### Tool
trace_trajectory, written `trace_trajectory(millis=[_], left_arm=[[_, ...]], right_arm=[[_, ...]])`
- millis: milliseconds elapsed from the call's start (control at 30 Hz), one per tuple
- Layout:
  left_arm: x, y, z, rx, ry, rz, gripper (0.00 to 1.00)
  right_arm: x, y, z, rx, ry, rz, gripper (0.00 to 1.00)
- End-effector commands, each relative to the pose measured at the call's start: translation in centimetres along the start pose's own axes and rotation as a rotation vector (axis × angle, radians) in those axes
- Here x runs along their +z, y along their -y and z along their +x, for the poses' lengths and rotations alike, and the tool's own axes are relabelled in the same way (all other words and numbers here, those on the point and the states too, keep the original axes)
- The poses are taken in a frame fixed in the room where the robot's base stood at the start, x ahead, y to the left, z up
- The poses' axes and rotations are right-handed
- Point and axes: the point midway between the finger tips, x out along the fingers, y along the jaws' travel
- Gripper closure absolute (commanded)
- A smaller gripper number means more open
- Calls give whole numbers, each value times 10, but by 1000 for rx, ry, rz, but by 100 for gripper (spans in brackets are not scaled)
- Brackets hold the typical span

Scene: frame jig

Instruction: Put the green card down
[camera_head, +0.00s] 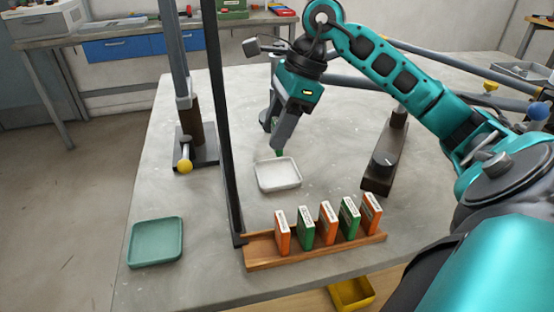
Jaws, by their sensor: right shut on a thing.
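My right gripper (278,149) points down over the far edge of a white tray (279,185) near the middle of the table. It is shut on a green card (281,153), of which only a small green bit shows between the fingertips. I cannot tell whether the card touches the tray. A wooden rack (313,252) at the front holds several upright orange and green cards in a row, among them a green card (305,230). A green tray (155,242) lies empty at the front left. My left gripper is not in view.
A dark post (225,130) rises at the rack's left end. A stand with a yellow knob (184,166) is at the back left, and a dark block with a knob (383,165) is to the right. A yellow bin (350,292) sits below the front edge.

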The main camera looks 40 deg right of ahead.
Motion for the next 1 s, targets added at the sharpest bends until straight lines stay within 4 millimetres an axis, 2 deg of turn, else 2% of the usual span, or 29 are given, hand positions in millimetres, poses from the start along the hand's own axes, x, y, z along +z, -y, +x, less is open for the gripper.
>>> trace_trajectory(millis=[33, 233, 467, 900, 933, 1000], left_arm=[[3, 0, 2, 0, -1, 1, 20], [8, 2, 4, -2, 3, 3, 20], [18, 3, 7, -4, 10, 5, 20], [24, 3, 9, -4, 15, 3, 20], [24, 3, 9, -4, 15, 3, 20], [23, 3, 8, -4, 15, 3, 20]], right_arm=[[-4, -1, 10, 3, 0, 0, 83], [-10, 0, 24, 1, 2, 0, 83], [-22, 0, 53, 1, 1, 1, 83], [-24, 0, 59, -1, 1, 0, 83], [-24, 0, 59, -2, 1, 0, 53], [-24, 0, 58, -1, 1, 0, 46]])
